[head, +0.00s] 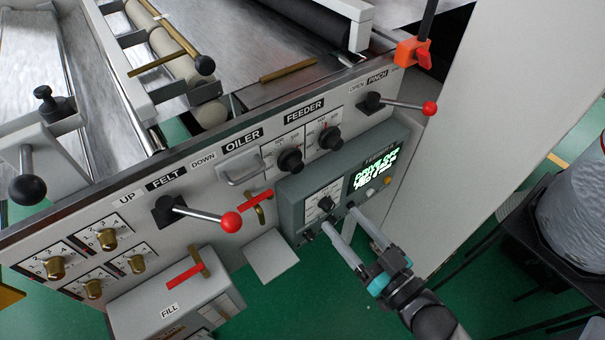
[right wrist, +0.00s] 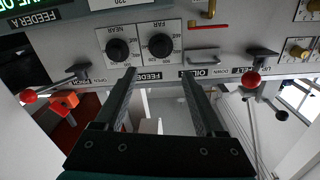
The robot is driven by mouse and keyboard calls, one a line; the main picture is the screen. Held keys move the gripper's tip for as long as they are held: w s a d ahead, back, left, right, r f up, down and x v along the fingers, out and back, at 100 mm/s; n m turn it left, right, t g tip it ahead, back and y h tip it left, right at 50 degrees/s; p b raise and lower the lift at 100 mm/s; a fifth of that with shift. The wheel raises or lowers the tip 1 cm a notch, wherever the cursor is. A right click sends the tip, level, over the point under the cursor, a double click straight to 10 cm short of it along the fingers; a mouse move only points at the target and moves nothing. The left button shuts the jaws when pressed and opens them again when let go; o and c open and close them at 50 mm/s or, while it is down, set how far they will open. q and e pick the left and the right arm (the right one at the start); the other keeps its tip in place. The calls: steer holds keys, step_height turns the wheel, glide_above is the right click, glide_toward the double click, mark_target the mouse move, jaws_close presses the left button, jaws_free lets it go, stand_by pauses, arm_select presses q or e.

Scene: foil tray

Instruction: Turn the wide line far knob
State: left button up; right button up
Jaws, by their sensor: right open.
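Two black round knobs sit on the white feeder panel. In the right wrist view, the FAR knob (right wrist: 160,45) is beside the OILER side and the NEAR knob (right wrist: 118,50) is left of it. In the head view they appear as the left knob (head: 291,161) and right knob (head: 330,139). I cannot read any "wide line" label. My right gripper (head: 341,217) is open and empty, its fingertips overlapping the lower edge of the grey control box. In the right wrist view its jaws (right wrist: 160,72) spread below the FAR knob, apart from it.
The grey control box (head: 290,195) juts out below the feeder panel, with a lit display (head: 372,168) and a black dial (head: 325,203). Red-ended levers stand out at felt (head: 231,222) and pinch (head: 429,108). A drum (head: 575,215) stands at right. Green floor is open below.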

mark_target(298, 170)
steer(key=b+x, duration=0.1)
steer(key=x, duration=1.4)
steer(key=shift+a+r, duration=0.15)
jaws_close()
